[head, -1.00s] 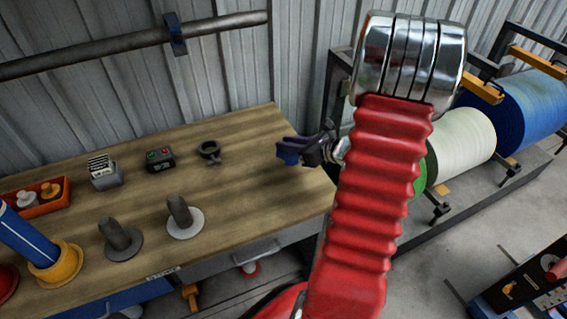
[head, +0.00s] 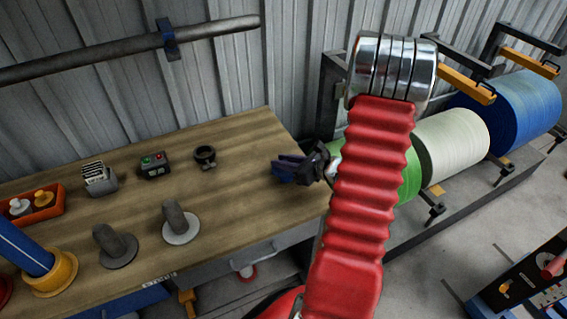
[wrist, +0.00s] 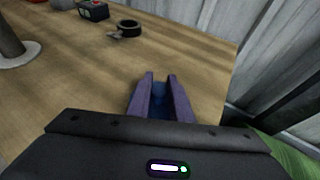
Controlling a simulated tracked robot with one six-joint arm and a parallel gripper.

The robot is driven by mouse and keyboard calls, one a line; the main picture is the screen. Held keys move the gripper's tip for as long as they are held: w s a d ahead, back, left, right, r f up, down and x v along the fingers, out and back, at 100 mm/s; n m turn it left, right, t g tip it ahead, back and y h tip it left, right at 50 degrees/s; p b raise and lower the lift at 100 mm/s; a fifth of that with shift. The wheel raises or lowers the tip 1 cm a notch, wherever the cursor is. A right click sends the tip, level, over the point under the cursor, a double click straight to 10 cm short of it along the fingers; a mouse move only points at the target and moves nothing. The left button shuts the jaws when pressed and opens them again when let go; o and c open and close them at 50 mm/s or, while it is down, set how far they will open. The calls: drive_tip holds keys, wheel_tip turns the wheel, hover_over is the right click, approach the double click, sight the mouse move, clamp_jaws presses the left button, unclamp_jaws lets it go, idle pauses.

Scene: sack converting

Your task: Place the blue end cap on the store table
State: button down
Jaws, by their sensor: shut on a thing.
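The store table (head: 235,185) is the wooden-topped bench with a label on its front edge; its bare top also shows in the wrist view (wrist: 75,100). My gripper (head: 276,167) is over the right end of the table, with its fingers pointing left in the head view. In the wrist view my gripper (wrist: 160,80) has its two purple fingers shut on the blue end cap (wrist: 159,104), which shows only as a dark blue patch between them. Most of the cap is hidden by the fingers and the gripper body. I cannot tell whether it touches the tabletop.
A dark ring clamp (head: 205,156), a control box (head: 154,165), a card holder (head: 99,178), an orange bin (head: 38,205) and two posts on round bases (head: 178,222) stand on the table. The tabletop between clamp and gripper is clear. Large rolls (head: 455,145) stand right.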

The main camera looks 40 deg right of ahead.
drive_tip(key=shift+f, duration=0.4)
drive_tip(key=c, duration=1.6)
unclamp_jaws()
drive_tip(key=v, duration=1.2)
drive_tip(key=shift+a, duration=0.1)
